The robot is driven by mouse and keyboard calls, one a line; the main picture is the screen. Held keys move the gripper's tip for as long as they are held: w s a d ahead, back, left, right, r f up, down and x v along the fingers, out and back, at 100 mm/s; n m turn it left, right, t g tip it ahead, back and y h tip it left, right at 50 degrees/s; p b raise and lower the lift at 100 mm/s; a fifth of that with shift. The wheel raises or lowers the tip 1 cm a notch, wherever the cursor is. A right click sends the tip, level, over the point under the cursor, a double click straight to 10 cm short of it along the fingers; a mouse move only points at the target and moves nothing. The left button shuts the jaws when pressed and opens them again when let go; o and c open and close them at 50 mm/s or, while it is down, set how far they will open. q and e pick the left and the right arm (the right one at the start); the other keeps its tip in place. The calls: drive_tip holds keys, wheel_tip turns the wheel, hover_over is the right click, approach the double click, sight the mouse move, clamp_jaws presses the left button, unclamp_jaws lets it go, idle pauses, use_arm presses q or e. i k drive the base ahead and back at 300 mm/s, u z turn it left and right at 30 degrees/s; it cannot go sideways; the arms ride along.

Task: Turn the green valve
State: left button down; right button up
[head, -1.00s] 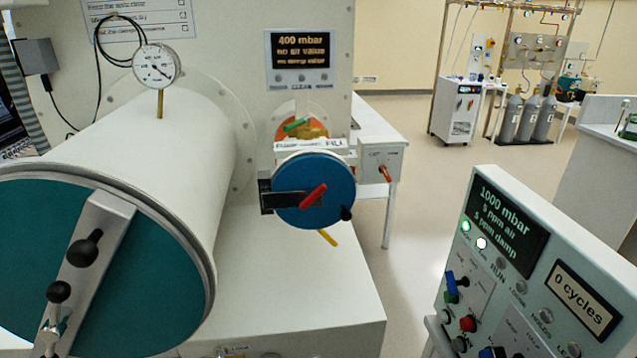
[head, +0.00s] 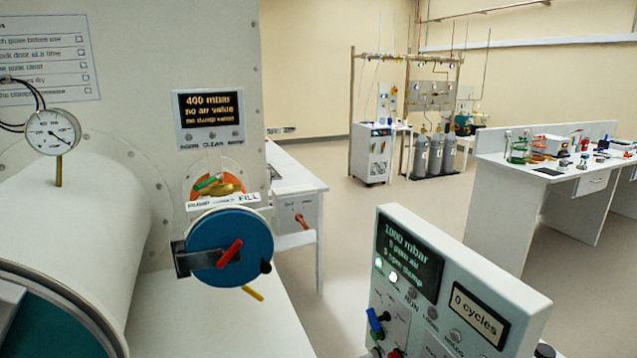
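The green valve handle (head: 207,183) is a small green lever on a brass body (head: 228,189). It sits on the glovebox wall, just above a white label reading PUMP and FILL. The handle tilts, its right end higher. Part of the brass body is hidden behind the label and the blue round door (head: 230,232) below, which carries a red handle (head: 230,253). Neither of my grippers is in the head view.
A panel (head: 209,116) above the valve reads 400 mbar. A large white cylinder (head: 90,220) with a gauge (head: 53,131) stands left. A control console (head: 440,285) reading 1000 mbar stands front right. Open floor lies beyond it, with a bench (head: 520,200) at right.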

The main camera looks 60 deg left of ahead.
sight(212, 179)
drive_tip(key=z, duration=0.2)
drive_tip(key=k, duration=0.85)
drive_tip(key=u, duration=1.2)
